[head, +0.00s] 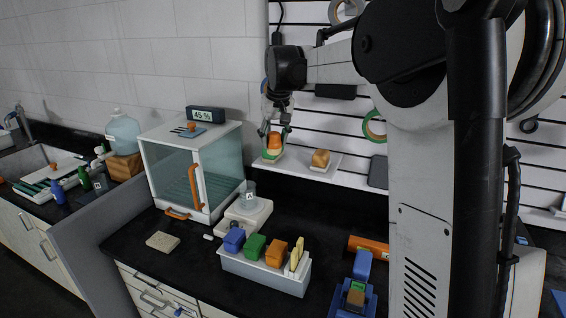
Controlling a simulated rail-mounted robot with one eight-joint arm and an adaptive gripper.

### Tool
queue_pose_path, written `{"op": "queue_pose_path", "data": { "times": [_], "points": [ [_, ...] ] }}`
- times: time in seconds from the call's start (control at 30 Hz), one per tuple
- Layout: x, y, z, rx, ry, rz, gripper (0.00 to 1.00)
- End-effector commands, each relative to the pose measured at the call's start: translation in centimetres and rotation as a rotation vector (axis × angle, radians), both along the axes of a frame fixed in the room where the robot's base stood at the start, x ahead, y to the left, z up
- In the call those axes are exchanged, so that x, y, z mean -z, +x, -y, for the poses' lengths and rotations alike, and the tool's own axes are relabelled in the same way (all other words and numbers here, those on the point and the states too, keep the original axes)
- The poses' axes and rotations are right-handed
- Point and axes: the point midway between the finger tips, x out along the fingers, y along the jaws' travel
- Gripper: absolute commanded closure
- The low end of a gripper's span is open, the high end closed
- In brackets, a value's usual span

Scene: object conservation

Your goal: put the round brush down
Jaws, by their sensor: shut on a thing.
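My gripper (274,130) hangs at the upper middle with its fingers pointing down. It is shut on a small orange-topped thing, which I take to be the round brush (274,142). A green ring and a pale lower part show around and under it. The brush is at the left end of the white wall shelf (345,178). I cannot tell whether its underside touches the shelf or a pad there. The finger pads partly cover its sides.
Below stand a grey bin (262,278) with coloured blocks, a scale with a beaker (249,194) and a glass cabinet (190,172). A beige slab (162,241) lies on the black counter, with bare room around it.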

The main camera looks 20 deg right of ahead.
Motion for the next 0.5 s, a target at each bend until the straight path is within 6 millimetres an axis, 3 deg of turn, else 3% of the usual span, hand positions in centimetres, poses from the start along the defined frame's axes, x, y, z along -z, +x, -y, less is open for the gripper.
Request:
{"op": "queue_pose_path", "data": {
  "times": [0.1, 0.23, 0.5],
  "points": [
    [-1.1, 1.3, -0.5, -0.003, -0.001, 0.000, 0.92],
    [-1.2, 1.9, -0.2, -0.001, 0.000, 0.001, 0.92],
    [1.5, 3.7, 4.3, 0.001, 0.000, 0.001, 0.92]
  ]
}}
